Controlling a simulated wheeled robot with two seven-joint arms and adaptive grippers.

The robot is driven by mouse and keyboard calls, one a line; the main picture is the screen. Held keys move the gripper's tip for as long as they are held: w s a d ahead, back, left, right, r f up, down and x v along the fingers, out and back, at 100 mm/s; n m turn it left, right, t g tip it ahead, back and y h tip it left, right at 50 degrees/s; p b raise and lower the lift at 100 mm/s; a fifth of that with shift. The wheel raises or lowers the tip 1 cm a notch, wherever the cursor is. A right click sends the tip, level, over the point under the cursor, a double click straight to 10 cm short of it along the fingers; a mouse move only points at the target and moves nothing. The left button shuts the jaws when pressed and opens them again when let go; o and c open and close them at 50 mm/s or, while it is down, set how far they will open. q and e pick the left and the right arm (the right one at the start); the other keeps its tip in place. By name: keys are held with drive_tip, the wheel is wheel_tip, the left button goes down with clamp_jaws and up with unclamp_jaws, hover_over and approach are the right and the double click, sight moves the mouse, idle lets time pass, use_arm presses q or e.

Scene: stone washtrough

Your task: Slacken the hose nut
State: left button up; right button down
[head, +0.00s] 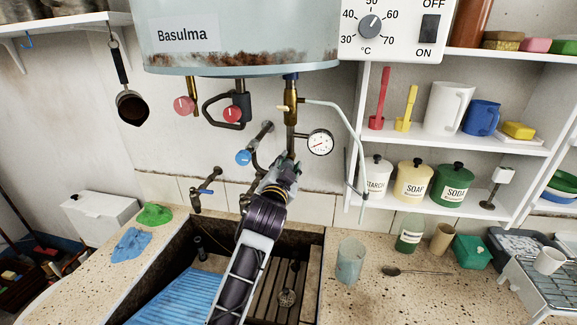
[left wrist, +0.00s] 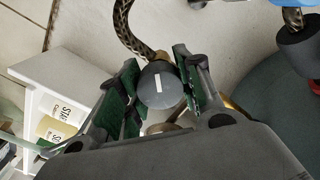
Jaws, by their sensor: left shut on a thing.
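The hose nut (left wrist: 157,90) is a dark grey round knob with a white line on its face, seen in the left wrist view. A braided hose (left wrist: 126,28) curves away from it toward the top. My left gripper (left wrist: 160,88) is shut on the nut, with a green-padded finger on each side of it. In the head view my left gripper (head: 284,168) reaches up from below to the pipes under the boiler (head: 240,30), beside the pressure gauge (head: 320,142). There it hides the nut. My right gripper is in neither view.
A blue-handled valve (head: 244,157) and red-handled valves (head: 232,114) are close to the left of the gripper. The stone trough (head: 188,232) lies below, with a tap (head: 207,188) at its back. Shelves with jars (head: 453,184) stand at right.

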use_arm(q)
drive_tip(key=shift+d+r, duration=0.1)
drive_tip(key=shift+r, duration=0.05)
drive_tip(key=o, duration=1)
drive_tip(key=shift+o, duration=0.3)
drive_tip(key=s+a, duration=0.2)
drive_tip(key=s, duration=0.9)
drive_tip(key=shift+s, duration=0.3)
drive_tip(key=shift+a, duration=0.1)
